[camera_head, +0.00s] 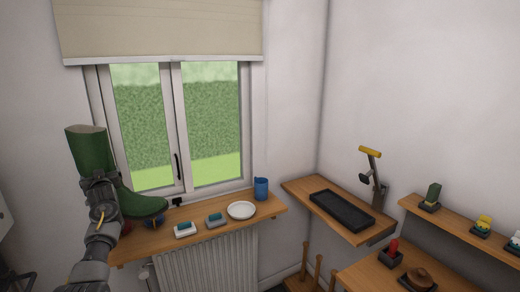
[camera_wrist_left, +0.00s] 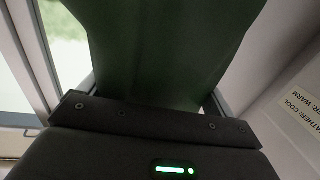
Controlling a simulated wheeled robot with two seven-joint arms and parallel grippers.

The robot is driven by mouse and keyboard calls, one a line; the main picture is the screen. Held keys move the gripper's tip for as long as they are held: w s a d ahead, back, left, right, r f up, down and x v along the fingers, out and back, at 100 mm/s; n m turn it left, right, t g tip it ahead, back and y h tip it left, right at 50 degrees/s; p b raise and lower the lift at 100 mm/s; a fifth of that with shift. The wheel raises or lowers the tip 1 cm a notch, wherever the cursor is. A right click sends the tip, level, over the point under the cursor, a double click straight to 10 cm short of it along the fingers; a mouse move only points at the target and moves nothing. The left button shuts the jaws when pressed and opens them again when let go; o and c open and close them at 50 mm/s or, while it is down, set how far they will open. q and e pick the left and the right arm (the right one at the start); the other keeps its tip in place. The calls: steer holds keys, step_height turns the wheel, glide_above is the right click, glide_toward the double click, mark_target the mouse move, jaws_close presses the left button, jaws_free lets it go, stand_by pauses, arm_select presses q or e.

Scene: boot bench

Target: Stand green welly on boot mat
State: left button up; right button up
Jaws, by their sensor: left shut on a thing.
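The green welly (camera_head: 90,150) is upright in front of the left side of the window in the head view, its toe pointing right. My left gripper (camera_head: 99,184) is shut on the welly's shaft, and the arm hides part of the boot. The boot's sole appears at about the height of the window shelf; I cannot tell whether it touches. In the left wrist view the green shaft (camera_wrist_left: 150,50) fills the space beyond the gripper body. The black boot mat (camera_head: 342,211) lies empty on a wooden bench at the right. My right gripper is not in view.
Side shelves at the right hold a red-topped item (camera_head: 392,250) and a brown hat (camera_head: 420,278).

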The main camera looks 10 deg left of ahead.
arm_select(q)
steer(key=w+d+f+m+t+h, duration=0.1)
steer(key=w+d+f, duration=0.1)
steer(key=d, duration=0.1)
steer(key=m+t+h, duration=0.2)
steer(key=h, duration=0.1)
glide_above(142, 207)
step_height(142, 207, down, 4)
steer(key=shift+r, duration=0.1)
steer(key=s+d+f+m+t+h, duration=0.1)
steer(key=s+d+f+m+h, duration=0.1)
steer(key=s+d, duration=0.5)
steer(key=s+d+f+m+h, duration=0.1)
steer(key=s+d+f+h, duration=0.15)
steer(key=d, duration=0.85)
steer(key=s+d+f+m+t+h, duration=0.1)
steer(key=s+d+f+m+h, duration=0.2)
steer(key=d, duration=0.6)
steer(key=s+d+r+h, duration=0.15)
steer(key=s+d, duration=0.25)
steer(key=s, duration=0.4)
steer(key=s+d+r, duration=0.2)
steer(key=s+d, duration=0.2)
steer(key=s, duration=0.4)
step_height(142, 207, down, 10)
steer(key=b, duration=1.1)
steer(key=shift+a+f, duration=0.15)
steer(key=shift+f, duration=0.1)
steer(key=shift+r, duration=0.1)
